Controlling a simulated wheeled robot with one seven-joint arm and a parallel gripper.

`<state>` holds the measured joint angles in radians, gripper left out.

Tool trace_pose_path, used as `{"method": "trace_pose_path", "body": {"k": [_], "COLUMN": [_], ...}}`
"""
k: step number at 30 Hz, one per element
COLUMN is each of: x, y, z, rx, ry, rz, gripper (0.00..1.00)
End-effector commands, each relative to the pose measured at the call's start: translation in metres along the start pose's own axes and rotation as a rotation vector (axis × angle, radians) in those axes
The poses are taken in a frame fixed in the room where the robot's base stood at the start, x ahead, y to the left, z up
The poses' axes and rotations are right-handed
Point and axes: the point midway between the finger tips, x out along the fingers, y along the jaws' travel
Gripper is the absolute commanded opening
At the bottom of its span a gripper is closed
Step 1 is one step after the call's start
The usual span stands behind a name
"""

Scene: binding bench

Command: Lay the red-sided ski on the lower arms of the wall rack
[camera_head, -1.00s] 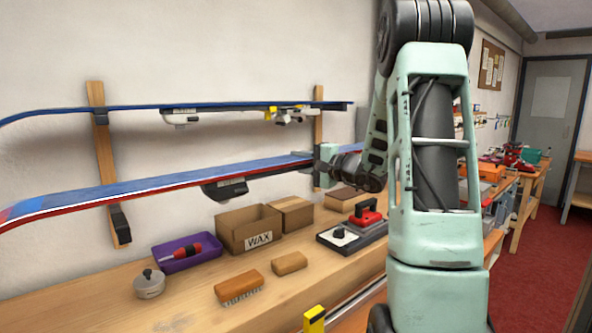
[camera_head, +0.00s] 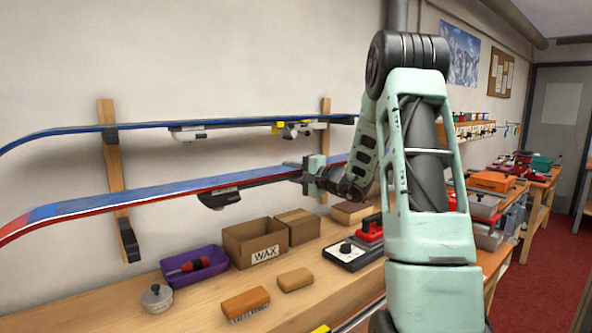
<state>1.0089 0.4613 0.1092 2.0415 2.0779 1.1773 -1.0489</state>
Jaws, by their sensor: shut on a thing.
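The red-sided ski (camera_head: 150,195), with a blue top and red lower edge, runs across the camera_head view in front of the wall rack. Its left tip leaves the frame, and a dark binding part (camera_head: 217,198) hangs under it. My gripper (camera_head: 308,177) is shut on the ski towards its right end. The wall rack has two wooden uprights (camera_head: 109,150). Its left lower arm (camera_head: 129,242) shows dark below the ski, with a visible gap. The right lower arm is hidden behind my gripper and arm or the ski.
Another blue ski (camera_head: 240,122) lies on the upper arms, close above. Below is the bench (camera_head: 90,310) with a purple tray (camera_head: 190,265), wax box (camera_head: 253,243), brush (camera_head: 245,303), tin (camera_head: 157,297) and red-handled device (camera_head: 358,245). The wall left of the rack is bare.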

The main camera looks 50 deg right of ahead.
Motion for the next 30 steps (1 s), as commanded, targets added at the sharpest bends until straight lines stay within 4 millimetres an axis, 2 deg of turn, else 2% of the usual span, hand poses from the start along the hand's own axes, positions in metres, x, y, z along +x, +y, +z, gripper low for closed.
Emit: {"method": "trace_pose_path", "body": {"k": [3, 30], "x": [0.011, 0.079], "y": [-0.005, -0.001], "z": [-0.002, -0.021], "rx": [0.000, 0.000], "ry": [-0.002, -0.002], "rz": [-0.007, -0.007], "gripper": [0.00, 0.00]}}
